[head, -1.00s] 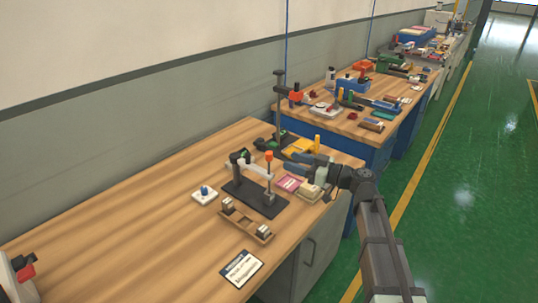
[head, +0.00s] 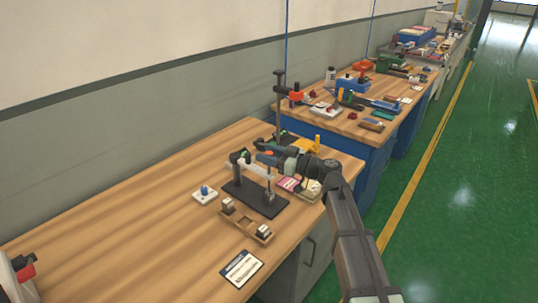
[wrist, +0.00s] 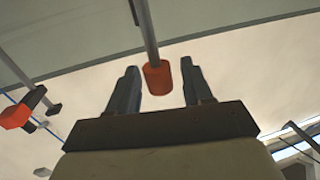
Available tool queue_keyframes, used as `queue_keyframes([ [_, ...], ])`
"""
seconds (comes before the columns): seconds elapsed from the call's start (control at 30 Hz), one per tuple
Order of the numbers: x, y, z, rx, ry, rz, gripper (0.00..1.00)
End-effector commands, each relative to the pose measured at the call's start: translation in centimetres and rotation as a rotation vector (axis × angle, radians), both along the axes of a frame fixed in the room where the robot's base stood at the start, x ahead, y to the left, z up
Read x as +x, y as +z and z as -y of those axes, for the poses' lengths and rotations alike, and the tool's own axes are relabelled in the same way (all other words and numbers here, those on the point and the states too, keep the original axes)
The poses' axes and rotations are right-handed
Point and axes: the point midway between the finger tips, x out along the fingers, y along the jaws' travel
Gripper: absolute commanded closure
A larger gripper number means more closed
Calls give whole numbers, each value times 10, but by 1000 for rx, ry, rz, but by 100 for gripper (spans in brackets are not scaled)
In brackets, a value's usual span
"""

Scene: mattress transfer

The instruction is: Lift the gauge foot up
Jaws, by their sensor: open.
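The gauge has a black base plate (head: 240,198) on the wooden bench, with a white arm (head: 257,171) reaching to an upright rod. The gauge foot (head: 268,198) is the lower end of this rod, standing over the right part of the base. The orange-red knob (wrist: 157,78) tops the rod and sits between my fingers in the wrist view. My gripper (head: 263,153) is at knob height and open, its fingers on either side of the knob with gaps showing. In the head view my fingers mostly hide the knob.
A wooden tray (head: 246,223) with metal blocks lies in front of the base. A white block with a blue top (head: 204,193) is to its left. A tall black stand (head: 279,110) rises close behind my gripper. A printed card (head: 241,268) lies near the front edge.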

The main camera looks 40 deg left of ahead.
Motion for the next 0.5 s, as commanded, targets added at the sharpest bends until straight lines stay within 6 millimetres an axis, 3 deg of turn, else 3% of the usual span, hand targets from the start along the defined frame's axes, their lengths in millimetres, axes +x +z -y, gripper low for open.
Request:
queue_keyframes([
  [0.07,0,0,0,0,0,0,53],
  [0.5,0,0,0,0,0,0,95],
])
